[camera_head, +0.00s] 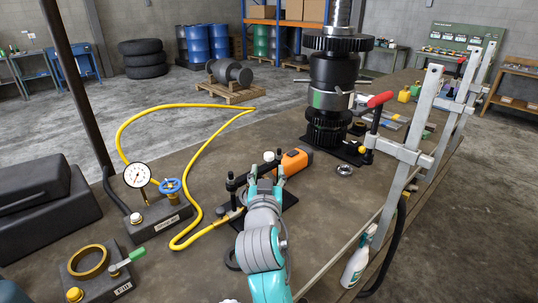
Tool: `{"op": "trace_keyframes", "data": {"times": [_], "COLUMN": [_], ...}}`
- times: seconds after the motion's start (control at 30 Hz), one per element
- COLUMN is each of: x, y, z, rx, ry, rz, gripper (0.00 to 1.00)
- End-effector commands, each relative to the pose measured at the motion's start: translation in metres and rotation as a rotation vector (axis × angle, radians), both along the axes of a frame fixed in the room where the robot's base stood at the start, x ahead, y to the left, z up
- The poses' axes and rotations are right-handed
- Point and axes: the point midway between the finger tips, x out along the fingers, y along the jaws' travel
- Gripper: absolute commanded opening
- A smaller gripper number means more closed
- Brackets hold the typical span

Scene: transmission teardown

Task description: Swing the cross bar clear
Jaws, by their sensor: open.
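A dark bar (241,181), which looks like the cross bar, runs over a small black clamp fixture on the bench. A black post with a knob stands at its left end, and another dark post (280,157) stands behind. A pale round knob (268,157) shows between them. My gripper (265,182) is open, low over the fixture and just right of the bar. It hides much of the fixture and the bar's right part. I cannot tell whether the fingers touch the bar.
An orange device (293,161) stands close behind my gripper. A yellow hose (190,232) runs to the fixture's left side. A tall black gear assembly (332,95) stands behind right, near a red-handled clamp (379,101). A dial gauge block (160,215) is left.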

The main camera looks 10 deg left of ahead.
Motion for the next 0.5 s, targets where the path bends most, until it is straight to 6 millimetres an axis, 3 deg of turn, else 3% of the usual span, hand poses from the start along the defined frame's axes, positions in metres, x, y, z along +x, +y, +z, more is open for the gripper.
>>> {"op": "trace_keyframes", "data": {"times": [0.3,0.5], "x": [0.055,0.073], "y": [0.006,0.009], "z": [0.0,0.0], "rx": [0.001,0.0], "ry": [0.0,0.0], "rz": [-0.001,0.001], "gripper": [0.56,0.56]}}
